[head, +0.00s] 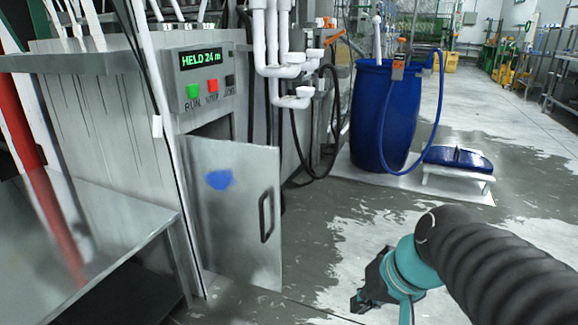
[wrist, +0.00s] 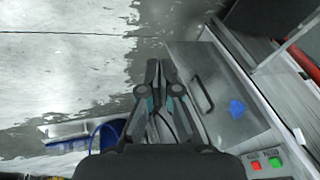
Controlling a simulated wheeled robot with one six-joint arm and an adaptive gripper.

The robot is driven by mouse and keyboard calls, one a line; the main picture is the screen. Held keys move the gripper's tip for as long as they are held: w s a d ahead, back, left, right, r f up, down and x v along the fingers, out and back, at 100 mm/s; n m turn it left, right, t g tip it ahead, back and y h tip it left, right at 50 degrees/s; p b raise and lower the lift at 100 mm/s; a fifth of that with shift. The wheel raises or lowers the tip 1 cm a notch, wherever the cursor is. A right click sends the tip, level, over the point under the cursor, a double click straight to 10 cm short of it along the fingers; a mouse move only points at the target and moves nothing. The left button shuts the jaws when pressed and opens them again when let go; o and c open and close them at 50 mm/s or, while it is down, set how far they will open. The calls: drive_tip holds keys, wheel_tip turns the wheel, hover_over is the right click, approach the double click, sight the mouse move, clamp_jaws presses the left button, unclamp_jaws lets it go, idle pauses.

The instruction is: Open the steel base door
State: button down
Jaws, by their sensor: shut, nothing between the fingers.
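The steel base door (head: 231,225) is a grey panel with a blue patch and a dark bar handle (head: 267,216) near its right edge. It stands ajar from the machine, with a dark opening showing above its top edge. In the wrist view the door (wrist: 215,85) and its handle (wrist: 203,94) lie to the right of my gripper (wrist: 153,68). The gripper's fingers are together and hold nothing, apart from the handle. In the head view my gripper (head: 360,300) is low at the right of the door, over the floor.
A control panel (head: 203,75) reading "HELD 24 m" is above the door. A steel table (head: 90,235) stands at left. White pipes and black hoses hang right of the panel. A blue barrel (head: 385,115) and a low white stand (head: 455,180) are behind. Wet floor is open at right.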

drive_tip(key=w+a+r+m+y+p, duration=0.15)
drive_tip(key=w+a+y, duration=0.3)
drive_tip(key=w, duration=0.45)
drive_tip(key=w+a+r+y+p, duration=0.25)
drive_tip(key=w+a, duration=0.25)
drive_tip(key=w, duration=0.4)
drive_tip(key=w+d+f+m+t+y+p, duration=0.1)
drive_tip(key=w+d+m+t+y+p, duration=0.15)
drive_tip(key=w, duration=0.85)
drive_tip(key=w+d+m+t+y+p, duration=0.1)
drive_tip(key=w+m+t+y, duration=0.2)
drive_tip(key=w, duration=0.8)
drive_tip(key=w+a+t+h+p, duration=0.1)
drive_tip(key=w+a, duration=0.5)
drive_tip(key=a, duration=0.2)
drive_tip(key=shift+s+a+f, duration=0.1)
drive_tip(key=shift+s+a, duration=0.1)
drive_tip(key=shift+s, duration=0.55)
drive_tip(key=shift+s+a+f, duration=0.1)
drive_tip(key=shift+s+a, duration=0.05)
drive_tip(key=shift+s, duration=0.55)
drive_tip(key=shift+s+a, duration=0.2)
drive_tip(key=shift+s, duration=0.55)
